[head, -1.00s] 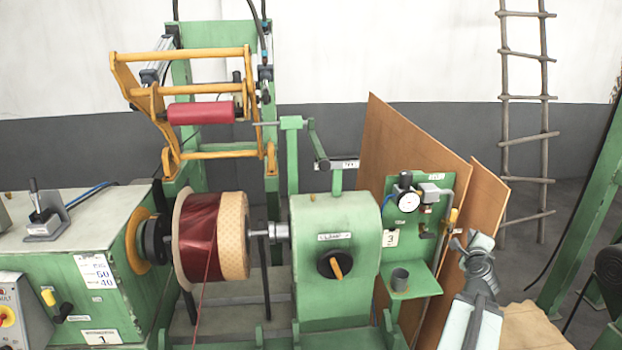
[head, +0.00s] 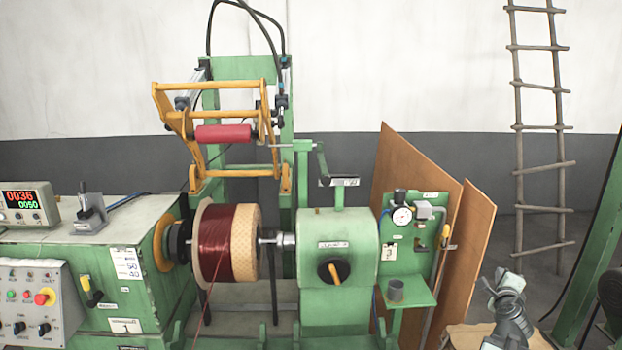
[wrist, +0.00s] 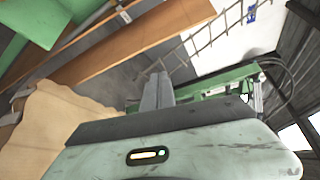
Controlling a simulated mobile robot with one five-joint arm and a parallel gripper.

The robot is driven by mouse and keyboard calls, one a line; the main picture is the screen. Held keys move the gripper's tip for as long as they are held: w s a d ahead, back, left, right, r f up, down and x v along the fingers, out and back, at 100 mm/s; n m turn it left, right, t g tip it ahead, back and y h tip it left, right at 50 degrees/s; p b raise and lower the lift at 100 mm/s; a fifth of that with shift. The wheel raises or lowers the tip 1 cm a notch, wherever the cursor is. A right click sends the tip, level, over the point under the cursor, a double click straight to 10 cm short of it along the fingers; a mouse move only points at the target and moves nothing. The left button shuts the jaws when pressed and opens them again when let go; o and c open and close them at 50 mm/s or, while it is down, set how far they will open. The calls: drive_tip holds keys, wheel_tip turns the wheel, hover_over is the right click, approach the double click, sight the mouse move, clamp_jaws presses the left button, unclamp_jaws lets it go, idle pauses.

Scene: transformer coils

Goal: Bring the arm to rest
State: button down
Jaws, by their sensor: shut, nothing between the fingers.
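My gripper (wrist: 158,92) is in the wrist view, its grey fingers together with nothing between them. It points toward the ladder and the wall, clear of any surface. In the head view my arm, grey and white, is at the lower right, beside the green panel with the gauge. The fingers are too small there to tell apart. The arm appears to touch nothing.
The green winding machine (head: 338,250) with a copper coil (head: 228,243) stands left of my arm. Wooden boards (head: 468,262) lean behind the gauge panel (head: 408,245). A ladder (head: 542,140) stands by the wall. Brown sheet material (wrist: 45,130) lies near my gripper.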

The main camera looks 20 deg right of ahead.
drive_tip(key=w+a+f+n+t+y, duration=0.1)
drive_tip(key=w+a+f+n+y, duration=0.25)
drive_tip(key=w+a, duration=0.4)
drive_tip(key=w+a+f+n+t+y, duration=0.1)
drive_tip(key=w+a+f+n+y, duration=0.2)
drive_tip(key=w+a, duration=0.45)
drive_tip(key=w+a+f+n+g+y, duration=0.1)
drive_tip(key=w+a+f+n+y, duration=0.2)
drive_tip(key=a, duration=0.6)
drive_tip(key=w+a+f+n+g+y, duration=0.1)
drive_tip(key=w+a+f+n+y, duration=0.1)
drive_tip(key=w+a+n, duration=0.5)
drive_tip(key=s+a+f+n+g+y, duration=0.1)
drive_tip(key=s+a+f+n+g, duration=0.2)
drive_tip(key=a, duration=0.8)
drive_tip(key=a+f+n+g+y, duration=0.25)
drive_tip(key=a+f+n, duration=0.2)
drive_tip(key=a, duration=0.65)
drive_tip(key=s+a+f+n+g+h, duration=0.1)
drive_tip(key=s+a+n+g+h, duration=0.1)
drive_tip(key=s+a+n+g, duration=0.3)
drive_tip(key=s+a+n, duration=0.1)
drive_tip(key=s+a, duration=0.2)
drive_tip(key=a, duration=0.3)
drive_tip(key=shift+a+n+h, duration=0.3)
drive_tip(key=shift+n, duration=0.1)
drive_tip(key=shift+w, duration=0.1)
